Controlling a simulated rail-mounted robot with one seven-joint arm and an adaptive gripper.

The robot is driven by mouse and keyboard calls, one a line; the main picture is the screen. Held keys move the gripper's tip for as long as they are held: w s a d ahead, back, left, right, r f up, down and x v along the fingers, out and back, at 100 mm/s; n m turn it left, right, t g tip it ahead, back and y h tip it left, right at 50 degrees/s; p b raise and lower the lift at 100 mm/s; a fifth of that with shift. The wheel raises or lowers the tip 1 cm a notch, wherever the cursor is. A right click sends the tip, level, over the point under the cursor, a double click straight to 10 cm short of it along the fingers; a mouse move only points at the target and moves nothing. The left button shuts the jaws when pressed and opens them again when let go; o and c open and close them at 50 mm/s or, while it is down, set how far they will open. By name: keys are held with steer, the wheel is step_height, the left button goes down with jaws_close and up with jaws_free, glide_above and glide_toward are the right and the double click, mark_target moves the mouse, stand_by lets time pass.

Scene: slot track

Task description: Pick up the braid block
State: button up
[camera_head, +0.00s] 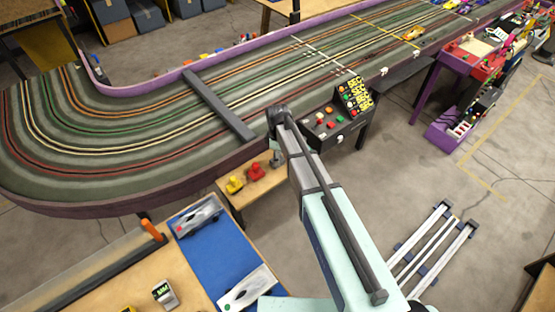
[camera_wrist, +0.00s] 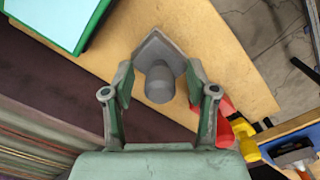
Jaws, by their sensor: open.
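A grey block (camera_wrist: 160,85) with a square base and a round post sits on a wooden bench (camera_wrist: 240,70) in the wrist view; it appears to be the braid block. My gripper (camera_wrist: 159,82) is open, with one finger on each side of the post. I cannot tell whether either finger touches it. In the head view my gripper (camera_head: 277,157) is over the small wooden bench (camera_head: 262,190) by the track edge, and the grey block is hard to make out there.
A red piece (camera_head: 256,172) and a yellow piece (camera_head: 235,185) stand close by on the same bench. The track wall (camera_head: 150,200) runs behind it. A black control box (camera_head: 345,122) is to the right. Silver cars lie on a blue mat (camera_head: 222,248) in front.

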jaws_close()
steer(key=shift+r, duration=0.15)
step_height(320, 180, up, 20)
steer(key=b, duration=0.4)
steer(key=shift+b, duration=0.35)
stand_by(0.5)
